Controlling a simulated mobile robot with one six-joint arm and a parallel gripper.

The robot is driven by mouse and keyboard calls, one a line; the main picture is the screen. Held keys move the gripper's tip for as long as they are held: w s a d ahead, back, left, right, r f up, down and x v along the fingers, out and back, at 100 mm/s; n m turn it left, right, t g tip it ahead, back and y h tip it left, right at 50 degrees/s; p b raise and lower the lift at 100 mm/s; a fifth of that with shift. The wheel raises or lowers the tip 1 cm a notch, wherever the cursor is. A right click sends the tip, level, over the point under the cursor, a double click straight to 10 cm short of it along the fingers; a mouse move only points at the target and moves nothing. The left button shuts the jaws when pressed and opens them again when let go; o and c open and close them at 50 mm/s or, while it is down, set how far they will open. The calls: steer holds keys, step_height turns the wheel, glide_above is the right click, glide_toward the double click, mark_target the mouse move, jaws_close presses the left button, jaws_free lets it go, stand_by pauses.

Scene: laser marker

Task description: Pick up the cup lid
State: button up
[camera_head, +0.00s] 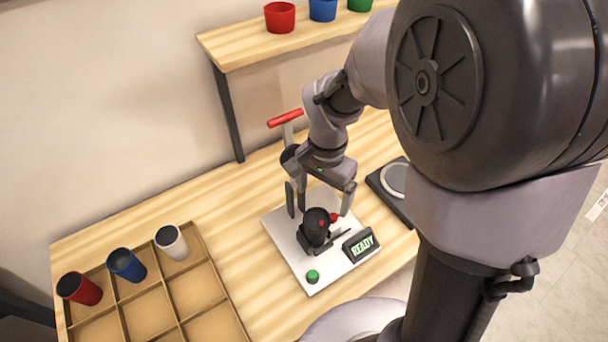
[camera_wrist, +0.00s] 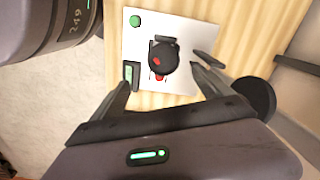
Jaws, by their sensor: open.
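A round black lid-like piece with a red mark (camera_head: 316,220) sits on a dark holder on the white plate (camera_head: 285,240) of the marking station. It also shows in the wrist view (camera_wrist: 162,58), with red spots on it. I cannot tell whether this piece is the cup lid alone or has something under it. My gripper (camera_head: 320,200) points down just above and around it in the head view, with its fingers apart. In the wrist view my gripper (camera_wrist: 166,76) is open and empty, the black piece showing between and beyond the fingertips.
A READY display (camera_head: 361,245) and a green button (camera_head: 313,276) are on the plate. A red-handled lever (camera_head: 285,118) stands behind. A divided tray (camera_head: 185,290) holds red, blue and white cups at left. A dark pad with a pale ring (camera_head: 393,180) is at right.

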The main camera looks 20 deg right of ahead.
steer(key=b, duration=0.1)
glide_above(317, 221)
steer(key=f, duration=0.4)
steer(key=shift+s+d+f, duration=0.1)
steer(key=shift+s+d, duration=0.05)
steer(key=shift+d, duration=0.2)
steer(key=f+b, duration=0.2)
steer(key=f, duration=0.1)
steer(key=f+b, duration=0.1)
steer(key=f, duration=0.1)
steer(key=shift+w+a, duration=0.2)
steer(key=shift+a, duration=0.2)
steer(key=shift+r, duration=0.1)
steer(key=shift+c, duration=0.2)
steer(key=c, duration=1.4)
